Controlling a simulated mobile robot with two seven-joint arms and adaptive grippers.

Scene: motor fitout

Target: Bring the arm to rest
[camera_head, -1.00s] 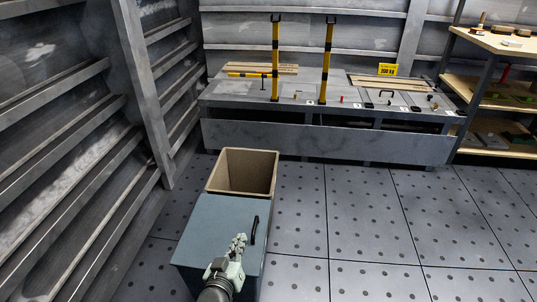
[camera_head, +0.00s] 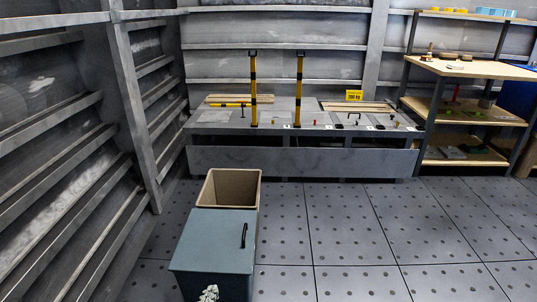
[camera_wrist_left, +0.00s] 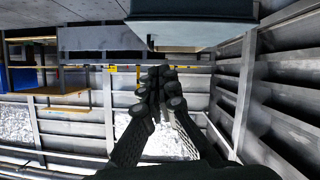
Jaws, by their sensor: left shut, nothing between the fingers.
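My left gripper (camera_head: 209,293) shows only as its fingertips at the bottom edge of the head view, in front of the blue-grey cabinet (camera_head: 212,240). In the left wrist view the left gripper (camera_wrist_left: 158,75) has its two dark fingers together at the tips, with nothing between them. That view is upside down, and the cabinet (camera_wrist_left: 190,32) is at its top. The left arm itself is out of the head view. My right gripper is in neither view.
An open tan bin (camera_head: 212,203) stands behind the cabinet. A long grey workbench (camera_head: 300,160) with two yellow-black posts stands at the back wall. Wooden shelves (camera_head: 470,68) stand at the right. The tiled floor (camera_head: 360,235) right of the cabinet is clear.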

